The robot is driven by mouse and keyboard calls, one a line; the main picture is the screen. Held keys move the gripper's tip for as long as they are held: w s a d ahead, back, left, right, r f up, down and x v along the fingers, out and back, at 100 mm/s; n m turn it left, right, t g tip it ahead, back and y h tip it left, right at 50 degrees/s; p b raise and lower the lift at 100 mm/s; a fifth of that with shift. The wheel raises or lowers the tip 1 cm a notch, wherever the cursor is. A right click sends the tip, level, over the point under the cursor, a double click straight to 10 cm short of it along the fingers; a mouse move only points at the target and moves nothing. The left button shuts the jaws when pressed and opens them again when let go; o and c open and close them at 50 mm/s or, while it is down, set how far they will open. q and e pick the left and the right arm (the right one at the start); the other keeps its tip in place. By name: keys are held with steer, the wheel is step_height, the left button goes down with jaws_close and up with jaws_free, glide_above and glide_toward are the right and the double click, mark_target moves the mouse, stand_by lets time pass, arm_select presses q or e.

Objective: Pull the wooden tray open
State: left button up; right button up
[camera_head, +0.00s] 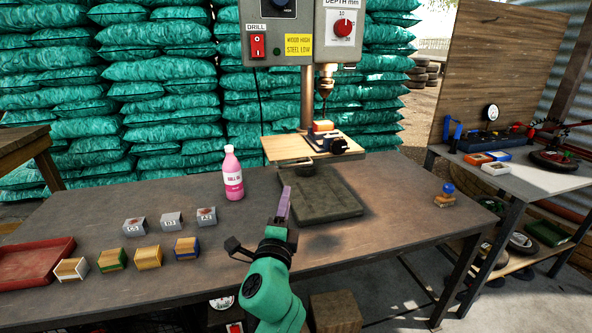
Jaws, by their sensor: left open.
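A flat light-wood piece (283,150), which looks like the wooden tray, sits level at the drill press (307,95), above the grey press base (325,205). A small dark part shows at its front edge; I cannot tell if it is a handle. An orange-and-white item and a dark clamp-like part (334,143) lie on its right side. My left gripper (262,226) is open and empty, nearer than the wood piece and below it in the picture, apart from it. One finger points up with a purple face; the other is dark, to the left. My right gripper is not in view.
A pink bottle (233,178) stands left of the press. Several small grey blocks and striped wooden blocks (148,256) lie on the bench's left, beside a red tray (35,262). A blue-topped item (446,194) stands at right.

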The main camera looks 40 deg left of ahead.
mark_target(294, 166)
arm_select(q)
steer(key=p+x, duration=0.2)
steer(key=x, duration=1.2)
steer(key=shift+w+a+r, duration=0.15)
steer(key=shift+w, duration=0.1)
jaws_close()
stand_by(0.6)
